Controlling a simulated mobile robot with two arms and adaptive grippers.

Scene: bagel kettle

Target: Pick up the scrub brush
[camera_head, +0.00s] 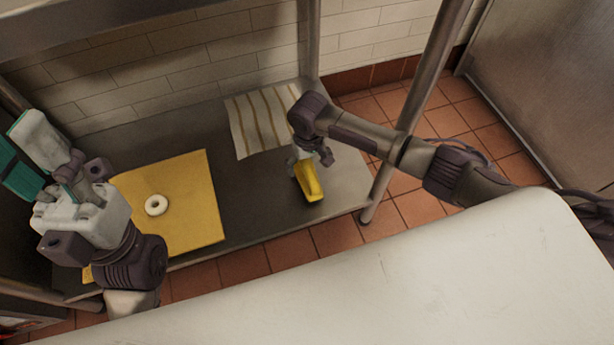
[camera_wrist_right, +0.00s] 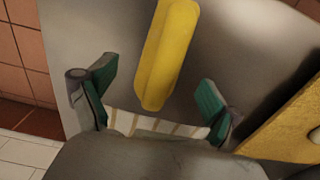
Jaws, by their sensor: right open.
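The scrub brush (camera_head: 309,182) is yellow and lies on the grey metal shelf, right of the cutting board. My right gripper (camera_head: 303,160) is above the far end of the brush and hides part of it. In the right wrist view the brush (camera_wrist_right: 168,52) shows as a long yellow bar reaching between the two green fingers of the open right gripper (camera_wrist_right: 160,80). Neither finger visibly touches it. My left gripper (camera_head: 28,160) is at the far left, with teal finger pads, away from the brush; its opening is unclear.
A yellow cutting board (camera_head: 195,190) bears a white bagel (camera_head: 156,205). A striped towel (camera_head: 258,120) lies behind the brush. A metal post (camera_head: 410,115) stands right of the shelf. A pale counter (camera_head: 400,285) fills the front. Bare shelf (camera_head: 245,195) lies between board and brush.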

